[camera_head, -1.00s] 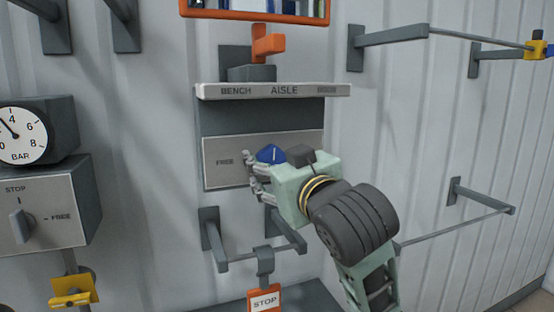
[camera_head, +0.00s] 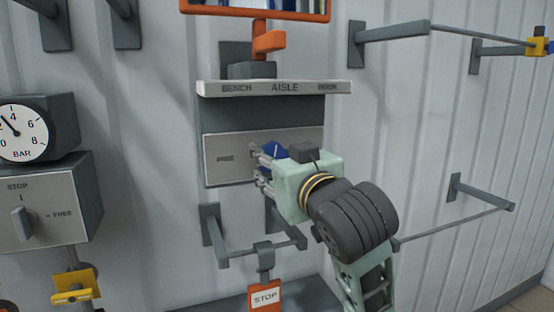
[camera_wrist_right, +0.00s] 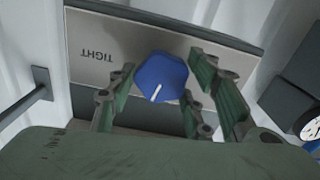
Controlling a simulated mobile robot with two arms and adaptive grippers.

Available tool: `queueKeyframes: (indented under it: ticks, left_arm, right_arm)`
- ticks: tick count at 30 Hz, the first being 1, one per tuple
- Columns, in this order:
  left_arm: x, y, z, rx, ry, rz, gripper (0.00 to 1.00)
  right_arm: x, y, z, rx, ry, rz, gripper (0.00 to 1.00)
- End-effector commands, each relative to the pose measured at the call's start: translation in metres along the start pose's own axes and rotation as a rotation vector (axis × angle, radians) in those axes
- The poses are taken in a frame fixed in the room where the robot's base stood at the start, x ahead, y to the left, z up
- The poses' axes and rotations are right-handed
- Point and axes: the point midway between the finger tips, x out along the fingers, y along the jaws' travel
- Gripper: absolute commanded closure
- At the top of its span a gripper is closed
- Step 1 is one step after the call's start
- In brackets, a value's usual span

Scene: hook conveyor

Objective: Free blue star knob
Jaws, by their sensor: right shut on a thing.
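The blue star knob (camera_head: 273,150) sits on the grey plate (camera_head: 225,172) with the word FREE to its left in the head view. In the right wrist view the knob (camera_wrist_right: 160,78) lies between the fingers, its white line pointing toward the lower left. The word TIGHT shows upside down on the plate there. My right gripper (camera_head: 260,165) is shut on the knob, its fingers on either side; they partly hide the knob and the plate's right part in the head view. My left gripper is not in view.
A shelf (camera_head: 340,87) marked BENCH, AISLE and a third word juts out above the plate. Grey bracket arms (camera_head: 290,233) and a hanging STOP tag (camera_head: 265,297) are below. A gauge (camera_head: 40,128) and a STOP/FREE switch box (camera_head: 60,205) stand at left.

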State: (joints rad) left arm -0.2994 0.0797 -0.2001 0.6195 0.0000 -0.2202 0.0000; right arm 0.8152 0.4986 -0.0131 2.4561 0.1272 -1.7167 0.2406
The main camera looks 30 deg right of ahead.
Motion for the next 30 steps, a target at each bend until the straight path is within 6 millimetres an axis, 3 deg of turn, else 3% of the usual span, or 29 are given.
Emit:
queueKeyframes:
  ticks: [5, 6, 12, 26, 30]
  left_arm:
    - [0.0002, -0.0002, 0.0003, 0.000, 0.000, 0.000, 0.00]
    - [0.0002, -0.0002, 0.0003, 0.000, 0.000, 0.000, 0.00]
    - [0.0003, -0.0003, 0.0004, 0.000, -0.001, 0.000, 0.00]
    - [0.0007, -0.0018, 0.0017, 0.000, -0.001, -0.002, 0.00]
    - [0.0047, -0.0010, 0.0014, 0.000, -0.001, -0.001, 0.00]
  right_arm:
    - [-0.0001, 0.0012, -0.0007, -0.001, 0.002, 0.003, 0.80]
    - [-0.0001, 0.0012, -0.0007, -0.001, 0.002, 0.003, 0.52]
    - [-0.0001, 0.0009, -0.0005, -0.002, 0.002, 0.002, 0.37]
    - [-0.0001, 0.0004, 0.0000, -0.009, 0.001, 0.001, 0.37]
    - [-0.0001, 0.0008, 0.0006, -0.080, 0.002, 0.002, 0.37]
